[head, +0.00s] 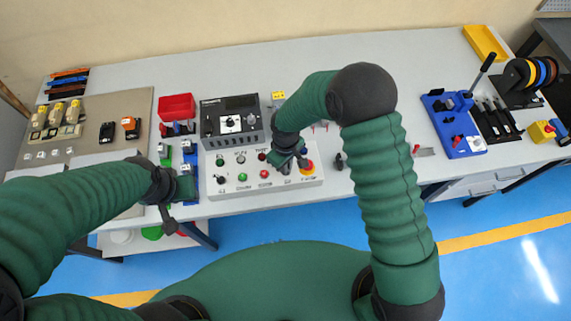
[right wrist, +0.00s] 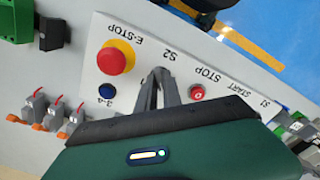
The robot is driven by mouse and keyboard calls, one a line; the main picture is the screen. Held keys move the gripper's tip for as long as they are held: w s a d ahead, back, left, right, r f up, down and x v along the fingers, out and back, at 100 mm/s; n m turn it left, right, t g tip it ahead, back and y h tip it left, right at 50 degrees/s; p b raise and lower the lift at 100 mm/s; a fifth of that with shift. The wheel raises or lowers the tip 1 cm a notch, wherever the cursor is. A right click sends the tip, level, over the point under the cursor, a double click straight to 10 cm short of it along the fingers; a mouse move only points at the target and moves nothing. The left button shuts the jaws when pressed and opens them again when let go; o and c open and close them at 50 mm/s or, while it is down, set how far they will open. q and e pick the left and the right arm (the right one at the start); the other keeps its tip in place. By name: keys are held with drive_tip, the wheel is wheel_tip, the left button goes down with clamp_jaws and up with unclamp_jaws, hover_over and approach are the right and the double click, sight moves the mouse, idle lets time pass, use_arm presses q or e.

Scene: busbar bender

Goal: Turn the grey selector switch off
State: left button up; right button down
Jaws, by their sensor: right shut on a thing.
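The control panel (head: 264,188) is a pale box with round buttons and small black knobs on the bench front. My right gripper (head: 287,168) is over its right part. In the right wrist view, my right gripper's fingers (right wrist: 160,88) are close together at the S2 label, between the red STOP button (right wrist: 197,92) and the yellow-ringed E-STOP (right wrist: 116,58). They are shut on the grey selector switch, which they hide, so its position cannot be told. My left gripper (head: 169,222) hangs near the bench's front edge, left of the panel; its jaws are too small to read.
A dark control unit (head: 231,122) stands behind the panel. A red bin (head: 177,107) is to its left. A blue-based lever tool (head: 455,124) stands to the right. A blue button (right wrist: 106,91) lies close to the right gripper.

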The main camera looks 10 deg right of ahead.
drive_tip(key=shift+w+r+n, duration=0.1)
drive_tip(key=shift+w+n, duration=0.05)
drive_tip(key=shift+n, duration=0.45)
drive_tip(key=c, duration=1.5)
unclamp_jaws()
wheel_tip(320, 180, up, 17)
drive_tip(key=b, duration=0.1)
